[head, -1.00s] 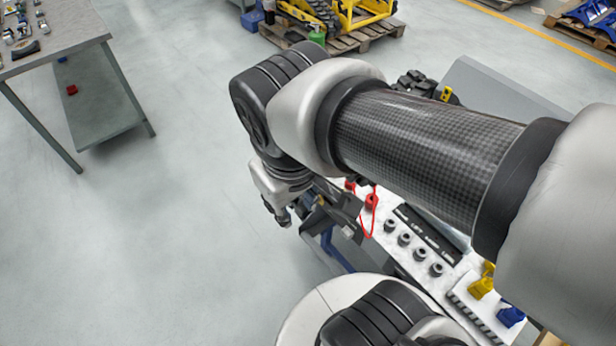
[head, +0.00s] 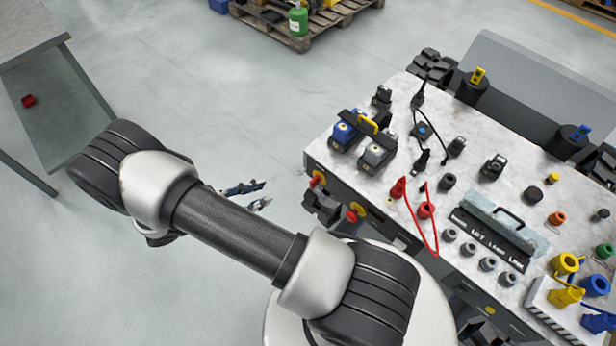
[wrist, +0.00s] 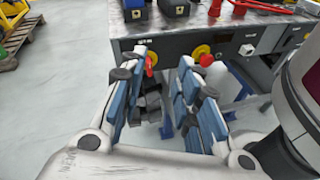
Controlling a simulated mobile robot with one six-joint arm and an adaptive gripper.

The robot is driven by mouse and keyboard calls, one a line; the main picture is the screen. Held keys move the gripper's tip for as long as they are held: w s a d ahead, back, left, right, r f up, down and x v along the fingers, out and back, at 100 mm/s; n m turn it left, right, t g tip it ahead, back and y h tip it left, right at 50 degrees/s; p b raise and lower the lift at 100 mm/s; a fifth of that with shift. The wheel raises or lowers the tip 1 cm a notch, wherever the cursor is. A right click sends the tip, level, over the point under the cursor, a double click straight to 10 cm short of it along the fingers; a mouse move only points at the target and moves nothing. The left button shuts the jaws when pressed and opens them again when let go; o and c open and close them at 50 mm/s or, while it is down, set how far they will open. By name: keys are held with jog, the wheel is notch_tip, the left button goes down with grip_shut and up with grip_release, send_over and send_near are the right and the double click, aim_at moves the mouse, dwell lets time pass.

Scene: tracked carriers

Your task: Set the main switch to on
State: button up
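The main switch seems to be the red rotary handle on a yellow plate (wrist: 150,64) on the dark front panel of the workbench. In the head view it shows at the panel's left end (head: 317,180). The handle's exact angle is too small to read. My gripper (wrist: 163,60) is open and empty, its blue-padded fingers pointing at the panel. In the wrist view the left fingertip overlaps the switch's edge; I cannot tell contact there. In the head view my gripper (head: 260,196) is left of the panel, with floor showing between.
A red mushroom button on yellow (wrist: 204,57) sits right of the switch, and a white socket (wrist: 246,50) beyond it. A dark bracket (head: 322,206) juts out below the panel. The bench top (head: 400,88) carries blue and grey blocks, connectors and a red cord loop.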

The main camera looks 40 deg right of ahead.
aim_at(310, 185)
notch_tip(310, 185, down, 13)
jog(key=s+d+n+t+h, duration=0.2)
jog(key=s+n+t+h, duration=0.15)
jog(key=n, duration=0.25)
jog(key=shift+t, duration=0.45)
jog(key=d+b, duration=0.1)
jog(key=d, duration=0.4)
jog(key=w+d, duration=0.1)
jog(key=d, duration=0.5)
jog(key=w+d+b, duration=0.1)
jog(key=d, duration=0.4)
jog(key=shift+w+d+r+b, duration=0.15)
jog(key=shift+d+b, duration=0.2)
grip_shut()
